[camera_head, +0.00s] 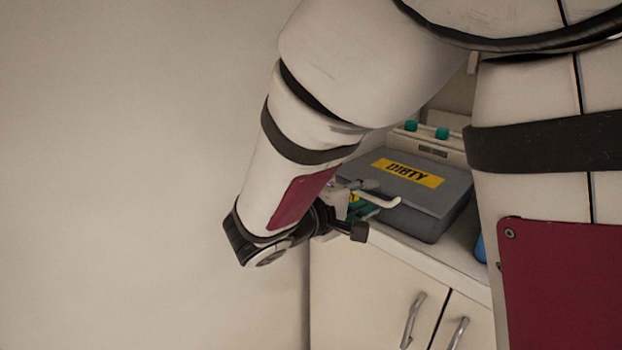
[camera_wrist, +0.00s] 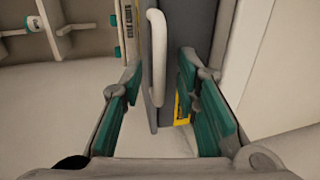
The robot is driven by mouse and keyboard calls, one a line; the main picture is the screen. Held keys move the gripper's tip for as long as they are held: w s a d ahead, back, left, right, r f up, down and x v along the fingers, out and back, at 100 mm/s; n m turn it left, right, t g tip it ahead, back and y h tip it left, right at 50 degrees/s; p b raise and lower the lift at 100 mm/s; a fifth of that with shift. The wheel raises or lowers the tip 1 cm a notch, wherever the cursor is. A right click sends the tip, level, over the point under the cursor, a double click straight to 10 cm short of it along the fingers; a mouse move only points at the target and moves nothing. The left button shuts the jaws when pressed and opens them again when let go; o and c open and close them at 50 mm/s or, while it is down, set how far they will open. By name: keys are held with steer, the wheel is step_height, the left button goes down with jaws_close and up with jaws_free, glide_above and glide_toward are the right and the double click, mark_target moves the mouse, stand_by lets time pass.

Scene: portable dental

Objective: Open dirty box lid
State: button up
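The dirty box (camera_head: 445,204) is dark grey, with a yellow "DIRTY" label on its lid (camera_head: 402,166). It sits on the cabinet top and its lid is down. A pale, rounded handle (camera_head: 385,201) sticks out at its near left side. My gripper (camera_head: 350,208) is at that side of the box, partly hidden by my arm. In the wrist view, the handle (camera_wrist: 157,60) stands between the two teal-padded fingers, with a gap on each side. The gripper is open. The box's grey side (camera_wrist: 197,35) and a yellow label (camera_wrist: 182,100) show behind it.
The cabinet (camera_head: 370,285) has metal door handles. Behind the box is a pale rack (camera_head: 448,150) with teal knobs. A small blue thing (camera_head: 480,249) shows to the right, mostly hidden by my body. A plain wall (camera_head: 120,170) fills the left.

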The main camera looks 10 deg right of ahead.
steer(key=shift+w+d, duration=0.2)
steer(key=shift+d, duration=0.15)
steer(key=shift+c, duration=0.6)
jaws_close()
steer(key=shift+r, duration=0.1)
